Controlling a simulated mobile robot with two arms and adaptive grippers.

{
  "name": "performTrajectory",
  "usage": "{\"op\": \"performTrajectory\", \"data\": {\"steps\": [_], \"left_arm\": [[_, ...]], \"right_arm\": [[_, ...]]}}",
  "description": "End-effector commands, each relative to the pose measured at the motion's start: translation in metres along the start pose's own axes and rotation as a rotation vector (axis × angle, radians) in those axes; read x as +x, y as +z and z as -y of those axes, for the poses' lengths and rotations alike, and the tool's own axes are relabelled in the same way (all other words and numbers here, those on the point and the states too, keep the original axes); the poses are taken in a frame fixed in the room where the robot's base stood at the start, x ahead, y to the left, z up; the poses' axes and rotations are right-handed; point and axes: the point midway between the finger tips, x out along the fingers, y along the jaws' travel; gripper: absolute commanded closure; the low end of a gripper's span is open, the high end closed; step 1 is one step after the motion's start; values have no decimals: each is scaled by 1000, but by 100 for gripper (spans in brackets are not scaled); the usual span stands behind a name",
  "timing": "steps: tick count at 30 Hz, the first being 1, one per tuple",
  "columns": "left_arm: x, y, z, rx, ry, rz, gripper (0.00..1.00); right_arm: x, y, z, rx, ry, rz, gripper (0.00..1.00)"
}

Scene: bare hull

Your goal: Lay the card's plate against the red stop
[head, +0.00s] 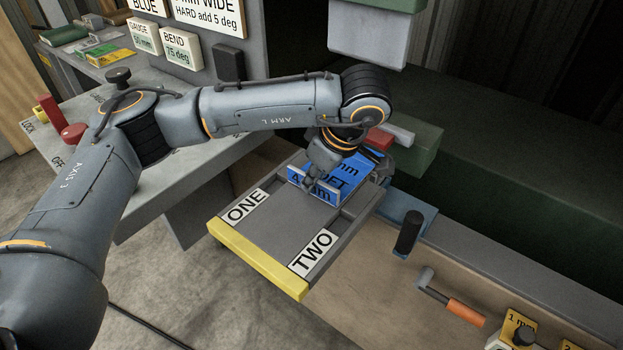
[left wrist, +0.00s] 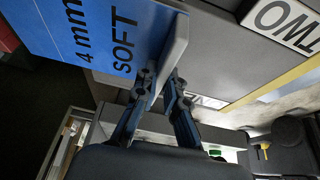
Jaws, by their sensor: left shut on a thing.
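The blue plate (head: 333,181), marked "4 mm" and "SOFT", lies over the far end of the grey tray. The red stop (head: 378,138) is a small red block behind the plate, partly hidden by my wrist. I cannot tell whether the plate touches it. The wall card (head: 210,14) is cut off, with "WIDE HARD add 5 deg" readable.
The tray (head: 258,259) has a yellow front edge and labels ONE and TWO. A dark green machine (head: 500,170) stands behind, with a grey block (head: 368,35) hanging above.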

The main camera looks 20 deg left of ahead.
Motion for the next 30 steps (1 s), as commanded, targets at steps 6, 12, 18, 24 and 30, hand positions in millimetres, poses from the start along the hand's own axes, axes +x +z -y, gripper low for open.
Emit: {"op": "performTrajectory", "data": {"steps": [6,12,18,24,30], "left_arm": [[0,0,0,-1,2,0,100],[0,0,0,-2,2,0,100],[0,0,0,-2,2,0,100],[0,0,-3,-1,2,0,100],[1,0,-6,-2,2,0,100]], "right_arm": [[1,0,0,0,0,0,14],[1,0,0,0,0,0,14],[1,0,0,0,0,-1,14],[2,0,0,0,0,-1,14],[3,0,1,0,-1,-1,14]]}}
